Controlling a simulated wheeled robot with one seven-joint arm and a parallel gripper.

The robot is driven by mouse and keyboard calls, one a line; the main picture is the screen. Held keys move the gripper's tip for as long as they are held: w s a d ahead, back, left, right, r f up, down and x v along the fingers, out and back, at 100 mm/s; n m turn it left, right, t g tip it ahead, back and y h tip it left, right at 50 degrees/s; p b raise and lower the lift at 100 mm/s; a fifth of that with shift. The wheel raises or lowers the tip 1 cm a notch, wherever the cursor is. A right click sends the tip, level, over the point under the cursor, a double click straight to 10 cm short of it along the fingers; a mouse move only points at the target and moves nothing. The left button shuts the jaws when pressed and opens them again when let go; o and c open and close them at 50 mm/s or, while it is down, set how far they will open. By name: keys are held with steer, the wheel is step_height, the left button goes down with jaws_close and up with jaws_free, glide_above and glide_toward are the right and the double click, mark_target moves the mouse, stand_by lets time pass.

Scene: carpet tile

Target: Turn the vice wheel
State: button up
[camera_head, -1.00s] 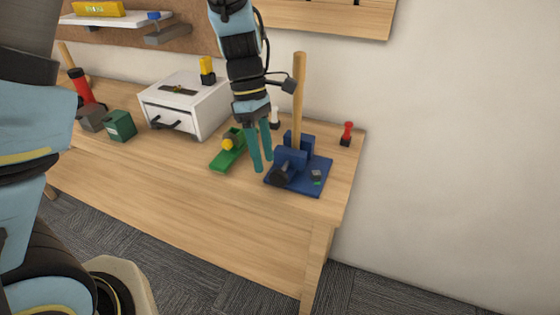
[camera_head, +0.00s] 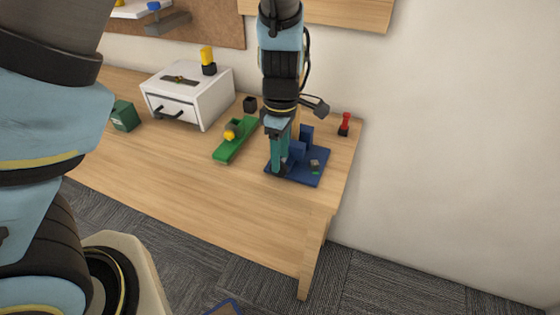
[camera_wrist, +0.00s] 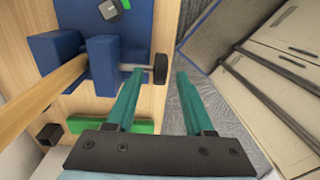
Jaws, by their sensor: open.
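The blue vice (camera_head: 300,152) stands on its blue base plate (camera_head: 308,177) near the table's right end. In the wrist view the vice (camera_wrist: 104,62) shows with a wooden pole (camera_wrist: 45,88) in its jaws. The dark vice wheel (camera_wrist: 160,68) sits at the end of a light metal shaft (camera_wrist: 136,67). My gripper (camera_head: 279,168) is at the front of the vice, pointing down and hiding most of the wheel in the head view. In the wrist view my gripper (camera_wrist: 159,75) is open, and the wheel appears between its teal fingertips. Contact cannot be told.
A green clamp-like tool (camera_head: 236,140) with a yellow knob lies left of the vice. A white drawer box (camera_head: 190,92) stands farther left. A red-topped piece (camera_head: 345,124) stands behind right. The table (camera_head: 190,170) is clear in front.

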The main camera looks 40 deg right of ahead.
steer(key=shift+f, duration=1.55)
jaws_close()
